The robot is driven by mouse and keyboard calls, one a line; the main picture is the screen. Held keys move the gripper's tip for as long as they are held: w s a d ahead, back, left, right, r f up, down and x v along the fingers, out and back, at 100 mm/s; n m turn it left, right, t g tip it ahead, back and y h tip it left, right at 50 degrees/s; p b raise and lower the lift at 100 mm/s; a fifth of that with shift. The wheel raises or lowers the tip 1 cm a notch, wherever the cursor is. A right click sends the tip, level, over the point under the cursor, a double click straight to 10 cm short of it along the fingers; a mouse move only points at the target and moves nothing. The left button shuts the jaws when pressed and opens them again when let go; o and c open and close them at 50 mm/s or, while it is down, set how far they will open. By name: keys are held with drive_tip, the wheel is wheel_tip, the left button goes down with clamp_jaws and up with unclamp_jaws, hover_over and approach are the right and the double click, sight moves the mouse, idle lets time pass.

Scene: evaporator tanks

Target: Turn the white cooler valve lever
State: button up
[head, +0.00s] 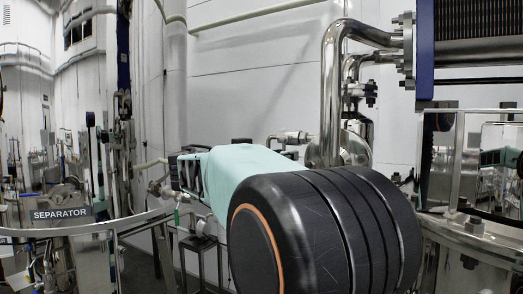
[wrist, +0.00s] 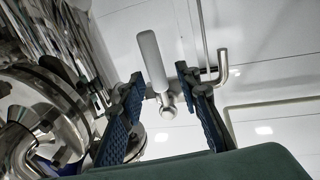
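The white lever (wrist: 151,60) shows in the wrist view as a smooth rounded white handle, tilted slightly. Its lower end meets a shiny metal ball-like fitting (wrist: 167,103). My gripper (wrist: 158,78) is open, with one dark blue padded finger on each side of the lever. Gaps show between the lever and both fingers, so it is not gripped. How far the fingertips are from it in depth I cannot tell. In the head view my arm hides much of this area, and I cannot make out the lever surely there.
Bent steel pipes (head: 333,90) and a flange stand behind my arm. A bent metal rod (wrist: 222,68) is close right of the right finger in the wrist view. Shiny round metalwork (wrist: 40,115) fills the left there. A SEPARATOR sign (head: 62,214) is at the far left.

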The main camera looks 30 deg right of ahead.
drive_tip(key=shift+w+d, duration=0.1)
drive_tip(key=shift+d, duration=0.35)
drive_tip(key=shift+c, duration=0.4)
clamp_jaws()
